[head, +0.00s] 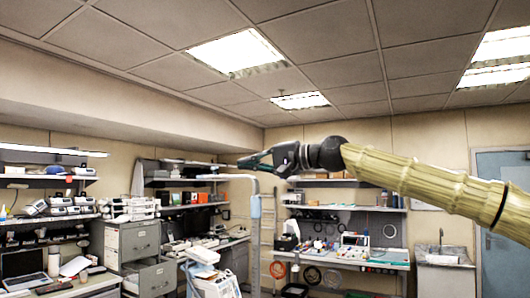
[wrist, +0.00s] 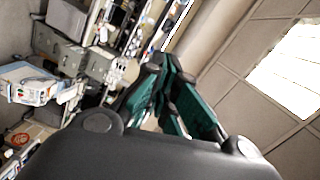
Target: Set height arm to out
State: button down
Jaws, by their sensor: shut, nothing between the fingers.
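A slim grey upright post (head: 255,235) stands left of the middle in the head view. A pale bar (head: 228,177) reaches left from its top; I take this for the height arm, but cannot be sure. My gripper (head: 243,162) is raised, just above the bar and the post's top, pointing left. Whether it touches the bar cannot be told. In the wrist view my gripper's green-and-black fingers (wrist: 157,62) come together at the tips, with nothing seen between them. The bar is not clearly made out in the wrist view.
A white device (head: 212,280) stands low beside the post. Grey filing cabinets (head: 132,242) and shelves with equipment line the left wall. A bench (head: 340,262) with cables is at the back, a sink (head: 440,255) at the right. The space above the shelves is clear.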

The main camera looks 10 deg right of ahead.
jog(key=a+p, duration=0.1)
jog(key=s+a+p, duration=0.1)
jog(key=a, duration=0.1)
jog(key=s+a+p, duration=0.1)
jog(key=shift+s+a+f, duration=0.25)
jog(key=shift+a+f, duration=0.05)
jog(key=shift+w+d, duration=0.1)
dwell(0.4)
jog(key=shift+s, duration=0.2)
